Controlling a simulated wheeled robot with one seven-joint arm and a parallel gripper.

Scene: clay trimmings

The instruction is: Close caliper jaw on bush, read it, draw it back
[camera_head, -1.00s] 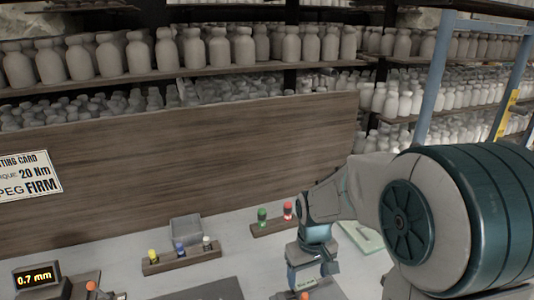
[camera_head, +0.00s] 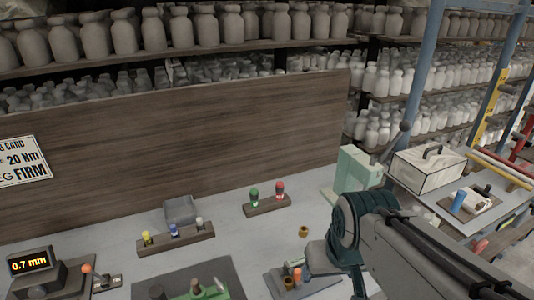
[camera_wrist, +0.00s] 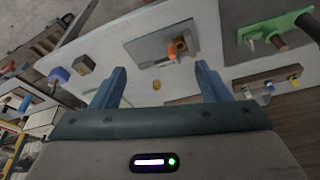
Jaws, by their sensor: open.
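A device with a lit display (camera_head: 30,261) reading 0.7 mm stands at the lower left in the head view. Beside it is a dark slide with an orange knob (camera_head: 86,268); I take this for the caliper, and cannot tell whether anything is between its jaws. A small bronze ring (camera_head: 303,233) stands on the bench beyond a grey plate, which bears another orange knob (camera_head: 297,245) and a brown cylinder (camera_head: 289,283). My gripper (camera_wrist: 160,68) is open and empty in the wrist view, above the bench. The bronze ring (camera_wrist: 157,85) shows between its fingers, apart from them.
A rack with several coloured pegs (camera_head: 175,239) and a grey bin (camera_head: 180,209) stand mid-bench. A second rack (camera_head: 267,206) holds green and red pegs. A green fixture (camera_head: 210,290) is at the front. A pale green machine (camera_head: 358,175) stands right. A wooden panel (camera_head: 180,150) closes the back.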

